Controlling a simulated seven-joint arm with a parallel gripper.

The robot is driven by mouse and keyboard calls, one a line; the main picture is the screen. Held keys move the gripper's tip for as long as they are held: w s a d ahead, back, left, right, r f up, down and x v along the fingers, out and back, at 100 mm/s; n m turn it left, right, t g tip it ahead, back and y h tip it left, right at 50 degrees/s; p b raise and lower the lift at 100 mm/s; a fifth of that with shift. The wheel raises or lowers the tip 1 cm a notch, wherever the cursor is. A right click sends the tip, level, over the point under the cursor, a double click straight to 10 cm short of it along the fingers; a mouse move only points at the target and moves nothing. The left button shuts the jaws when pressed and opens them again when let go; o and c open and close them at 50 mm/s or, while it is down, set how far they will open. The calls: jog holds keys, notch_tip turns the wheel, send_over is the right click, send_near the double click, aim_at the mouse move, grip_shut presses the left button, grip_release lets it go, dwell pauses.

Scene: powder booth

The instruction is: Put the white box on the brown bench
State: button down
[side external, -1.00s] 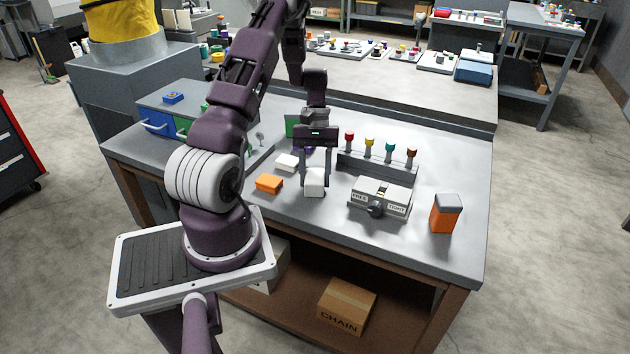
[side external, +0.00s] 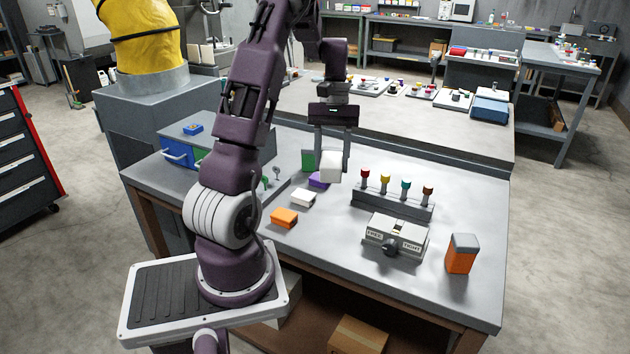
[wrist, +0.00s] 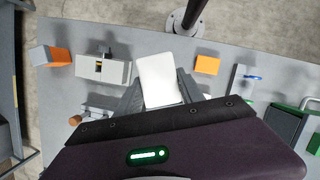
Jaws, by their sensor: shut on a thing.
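The white box (side external: 331,168) is between the fingers of my gripper (side external: 332,158), which is shut on it. The box is held above the workbench, with bare grey bench top in front of it. In the wrist view the white box (wrist: 160,78) fills the space between both fingers of my gripper (wrist: 163,92). The only bench with brown parts that I see is this near workbench (side external: 350,285), with a grey top and a brown frame and lower shelf. A second, flatter white block (side external: 303,198) lies on its top.
An orange block (side external: 284,217), a purple block (side external: 318,181) and a green piece (side external: 308,160) lie nearby. To the right are a rack of coloured knobs (side external: 392,204), a grey lever device (side external: 395,237) and an orange container (side external: 461,254). The front middle top is clear.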

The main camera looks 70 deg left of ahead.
jog(key=w+a+m+t, duration=0.4)
jog(key=w+m, duration=0.2)
jog(key=w, duration=0.3)
jog(key=w+a+m+t+h, duration=0.1)
jog(key=w+a+m+t, duration=0.4)
jog(key=w, duration=0.4)
jog(key=w+a+m+t, duration=0.3)
jog(key=w+m+t, duration=0.1)
jog(key=w+m, duration=0.4)
jog(key=shift+n+t+h, duration=0.4)
jog(key=shift+t+h, duration=0.1)
jog(key=f, duration=0.4)
jog(key=w+f, duration=0.1)
jog(key=f, duration=0.9)
jog(key=shift+w+a, duration=0.15)
jog(key=shift+w, duration=0.15)
jog(key=shift+f, duration=0.25)
jog(key=shift+f, duration=0.1)
jog(key=c, duration=0.7)
grip_release()
